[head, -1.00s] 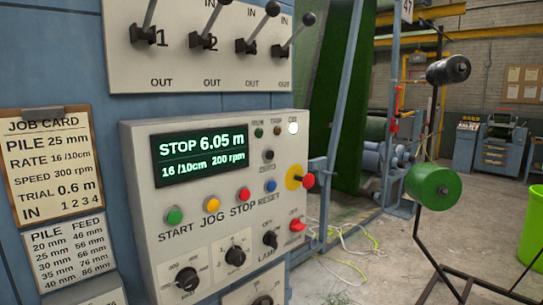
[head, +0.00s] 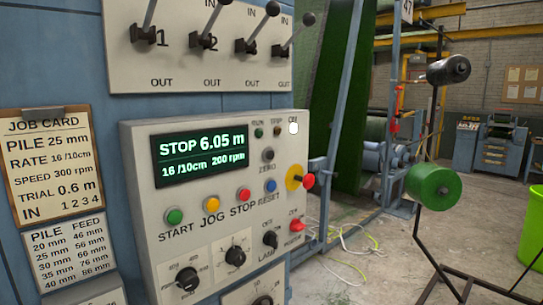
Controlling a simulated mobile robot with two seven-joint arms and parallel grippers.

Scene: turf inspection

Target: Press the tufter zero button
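The zero button (head: 268,155) is a small dark round button on the upper right of the light grey control panel (head: 140,150). The word ZERO stands under it, and the blue reset button (head: 271,186) is below. Neither of my grippers is in view, and nothing covers the zero button.
Green start (head: 174,215), yellow jog (head: 213,205) and red stop (head: 243,194) buttons sit nearby. A red mushroom button (head: 308,181) sticks out at the panel's right edge. Levers (head: 203,42) project above.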

